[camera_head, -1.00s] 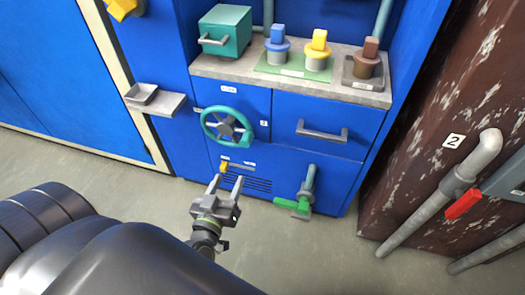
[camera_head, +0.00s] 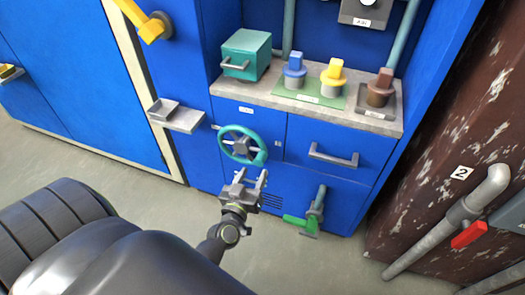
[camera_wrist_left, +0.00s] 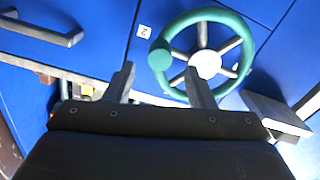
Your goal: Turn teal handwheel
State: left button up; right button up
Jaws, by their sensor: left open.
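The teal handwheel (camera_head: 243,145) is mounted on the front of the blue cabinet, left of a drawer. It has grey spokes and a round teal knob on its rim. In the left wrist view the handwheel (camera_wrist_left: 238,41) shows beyond the fingers, with its knob (camera_wrist_left: 160,54) at the left of the rim. My left gripper (camera_head: 252,175) is open and empty, just below the wheel in the head view. In the left wrist view one finger of the gripper (camera_wrist_left: 160,82) overlaps the lower part of the wheel; I cannot tell whether it touches. My right gripper is not in view.
A drawer handle (camera_head: 333,156) sticks out right of the wheel, and a green-handled valve (camera_head: 300,222) is lower right. A small grey shelf (camera_head: 182,119) juts out at the left. Above, a counter (camera_head: 225,88) bears a teal box and several coloured plugs. The floor in front is clear.

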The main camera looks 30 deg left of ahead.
aim_at(262, 156)
pick_arm(q)
jog(key=x, duration=0.8)
jog(key=shift+w, duration=0.35)
grip_shut()
